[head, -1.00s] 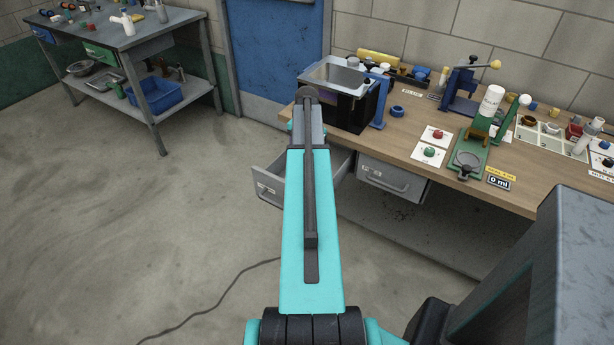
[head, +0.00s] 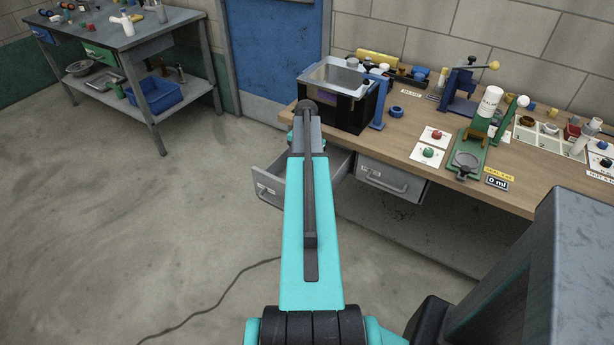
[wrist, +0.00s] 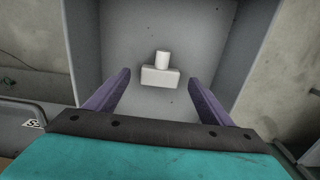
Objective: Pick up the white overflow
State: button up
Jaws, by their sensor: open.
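The white overflow (wrist: 160,72) shows in the wrist view as a short round stub on a wider white block. It lies inside the open grey drawer (wrist: 195,35). My gripper (wrist: 158,88) is open, with its two purple fingers on either side of the overflow and apart from it. The gap looks empty; I cannot tell how far the fingertips are above the drawer floor. In the head view my own arm hides the gripper and most of the inside of the open drawer (head: 268,186).
A closed drawer (head: 392,177) sits right of the open one, under the wooden bench (head: 410,115). A black box with a metal tray (head: 335,95) stands on the bench above the drawers. Drawer walls rise close around my fingers.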

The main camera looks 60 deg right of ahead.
jog(key=shift+f, duration=1.35)
jog(key=c, duration=1.1)
jog(key=shift+r, duration=0.2)
jog(key=shift+r+b, duration=0.55)
jog(key=shift+r, duration=4.25)
